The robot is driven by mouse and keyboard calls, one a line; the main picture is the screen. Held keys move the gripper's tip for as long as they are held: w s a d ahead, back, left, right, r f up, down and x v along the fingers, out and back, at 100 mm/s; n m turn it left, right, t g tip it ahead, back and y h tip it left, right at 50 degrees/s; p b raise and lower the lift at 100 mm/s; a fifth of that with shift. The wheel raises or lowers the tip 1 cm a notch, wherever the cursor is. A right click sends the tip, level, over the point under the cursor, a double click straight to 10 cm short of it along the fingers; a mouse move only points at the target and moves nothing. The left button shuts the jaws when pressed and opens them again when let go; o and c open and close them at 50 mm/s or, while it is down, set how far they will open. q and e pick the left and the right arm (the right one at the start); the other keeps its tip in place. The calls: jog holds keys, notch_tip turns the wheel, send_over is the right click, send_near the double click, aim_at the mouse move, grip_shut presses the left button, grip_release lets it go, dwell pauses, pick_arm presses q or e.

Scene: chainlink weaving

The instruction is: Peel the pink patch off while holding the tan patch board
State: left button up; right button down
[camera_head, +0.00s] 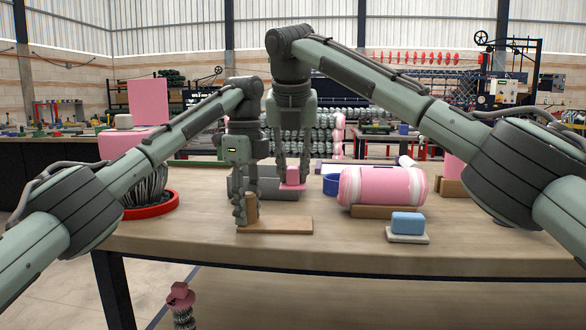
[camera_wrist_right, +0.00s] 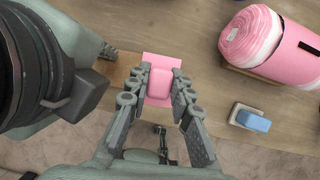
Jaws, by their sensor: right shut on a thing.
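The tan patch board (camera_head: 285,226) lies flat on the table near its front edge, with an upright tan block (camera_head: 252,206) at its left end. My left gripper (camera_head: 243,212) is down at this block, its fingers closed about it. My right gripper (camera_head: 292,178) is shut on the raised tab of the pink patch (camera_head: 292,186). The patch appears apart from the board, held up above and behind it. In the right wrist view the pink patch (camera_wrist_right: 160,88) sits between the fingertips, with part of the tan board (camera_wrist_right: 122,70) showing to its left.
A pink roll (camera_head: 382,187) lies on a wooden cradle to the right. In front of it a blue block (camera_head: 408,223) sits on a pale base. A grey tray (camera_head: 268,187) and blue cup (camera_head: 331,185) stand behind. A red-rimmed bowl (camera_head: 152,209) is at left.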

pick_arm(q)
jog(key=shift+o, duration=1.4)
